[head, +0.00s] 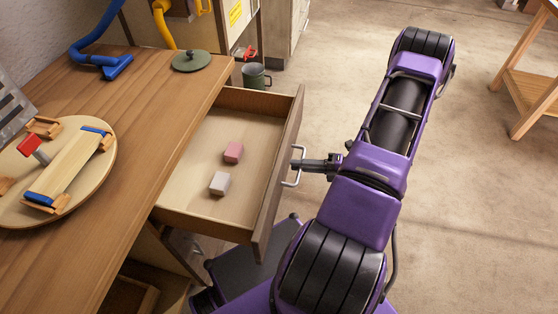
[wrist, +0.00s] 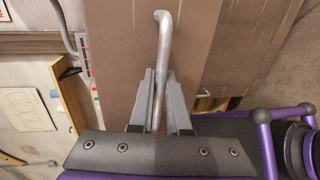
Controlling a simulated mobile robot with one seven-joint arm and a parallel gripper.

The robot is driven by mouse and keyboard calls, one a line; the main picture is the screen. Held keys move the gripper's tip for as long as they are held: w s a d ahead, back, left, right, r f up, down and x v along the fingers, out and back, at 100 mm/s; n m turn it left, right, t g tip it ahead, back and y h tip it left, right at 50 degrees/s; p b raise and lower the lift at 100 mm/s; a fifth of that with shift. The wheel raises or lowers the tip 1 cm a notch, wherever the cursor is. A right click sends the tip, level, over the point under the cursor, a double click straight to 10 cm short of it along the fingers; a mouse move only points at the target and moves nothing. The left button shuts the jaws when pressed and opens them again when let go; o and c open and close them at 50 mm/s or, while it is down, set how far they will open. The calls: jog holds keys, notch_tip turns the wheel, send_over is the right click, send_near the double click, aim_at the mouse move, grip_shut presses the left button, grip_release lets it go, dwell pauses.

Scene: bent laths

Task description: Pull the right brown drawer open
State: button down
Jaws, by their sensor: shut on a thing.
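The brown drawer (head: 222,160) stands pulled out from under the wooden worktop in the head view. Its front panel (head: 279,178) carries a metal bar handle (head: 294,167), which also shows in the wrist view (wrist: 164,50). My gripper (head: 302,164) reaches the handle from the right. In the wrist view its two grey fingers (wrist: 159,98) are closed around the handle bar, one on each side.
The worktop (head: 150,130) holds a round wooden board (head: 95,190) with clamped laths, a green lid (head: 190,61) and a blue tool (head: 105,60). A wooden stand (head: 530,90) is far right. Floor right of my arm is clear.

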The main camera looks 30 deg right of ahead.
jog(key=shift+f+v, duration=0.2)
jog(key=shift+v, duration=0.65)
jog(key=shift+f+v, duration=0.15)
jog(key=shift+v, duration=0.7)
jog(key=shift+d, duration=0.1)
jog(key=c, duration=0.9)
grip_release()
jog(key=shift+s, duration=0.1)
jog(key=v, duration=1.7)
jog(key=shift+d, duration=0.15)
